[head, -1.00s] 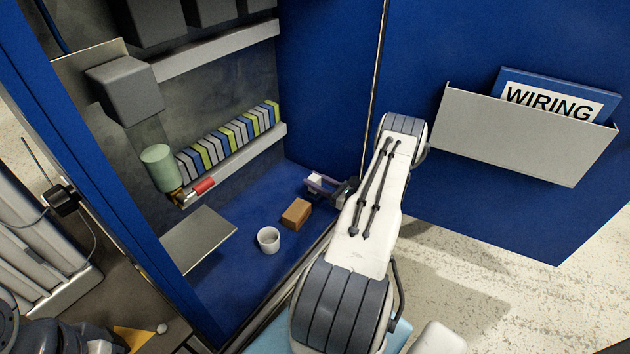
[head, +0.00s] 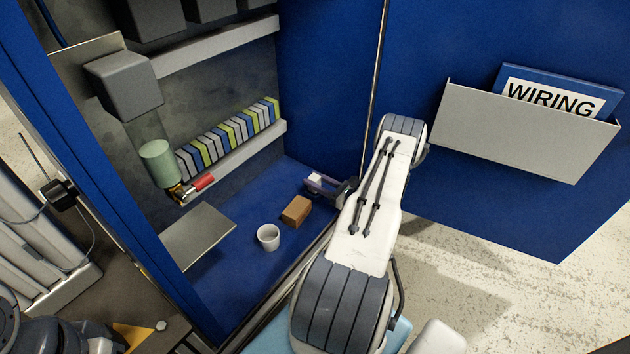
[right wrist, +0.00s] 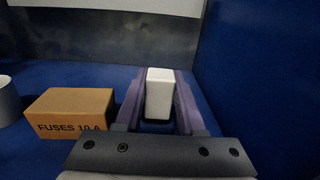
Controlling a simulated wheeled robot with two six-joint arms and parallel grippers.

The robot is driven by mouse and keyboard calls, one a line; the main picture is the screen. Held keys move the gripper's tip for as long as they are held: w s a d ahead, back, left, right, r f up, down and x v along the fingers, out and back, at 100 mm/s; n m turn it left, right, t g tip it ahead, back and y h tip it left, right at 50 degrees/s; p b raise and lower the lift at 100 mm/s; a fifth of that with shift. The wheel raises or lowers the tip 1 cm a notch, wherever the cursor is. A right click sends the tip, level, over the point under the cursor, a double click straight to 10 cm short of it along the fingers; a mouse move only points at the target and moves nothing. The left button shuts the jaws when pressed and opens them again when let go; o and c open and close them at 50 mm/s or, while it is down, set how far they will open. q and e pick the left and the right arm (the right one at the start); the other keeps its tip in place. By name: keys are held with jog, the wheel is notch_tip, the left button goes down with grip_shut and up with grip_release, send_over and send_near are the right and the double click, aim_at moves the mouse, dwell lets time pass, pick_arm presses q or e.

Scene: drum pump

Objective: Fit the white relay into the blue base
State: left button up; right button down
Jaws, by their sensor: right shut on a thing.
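My right gripper (head: 324,184) is low inside the cabinet, near its right wall. It is shut on the white relay (head: 315,178), a small pale block. In the right wrist view the relay (right wrist: 160,92) stands upright between the two purple-grey fingers of my right gripper (right wrist: 159,84). The relay's underside is hidden, so I cannot tell whether it touches the cabinet floor. I cannot make out a separate blue base in either view. My left gripper is not in view.
A brown fuse box (head: 296,211) and a white cup (head: 268,237) stand on the blue cabinet floor (head: 240,270), left of the gripper. A rail of coloured terminal blocks (head: 228,138), a green cylinder (head: 160,163) and a grey plate (head: 198,237) are further left.

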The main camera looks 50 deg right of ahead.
jog(key=shift+f, duration=0.1)
jog(key=shift+f+b, duration=0.45)
jog(key=shift+f, duration=0.1)
jog(key=shift+c, duration=2.2)
grip_release()
jog(key=shift+s, duration=0.15)
jog(key=shift+s+d+p, duration=0.15)
jog(key=shift+s+p, duration=0.2)
jog(key=shift+s, duration=1.1)
jog(key=shift+s+d+p, duration=0.15)
jog(key=shift+s, duration=1.3)
jog(key=shift+s+d+p, duration=0.1)
jog(key=shift+s+p, duration=0.05)
jog(key=shift+s, duration=1.3)
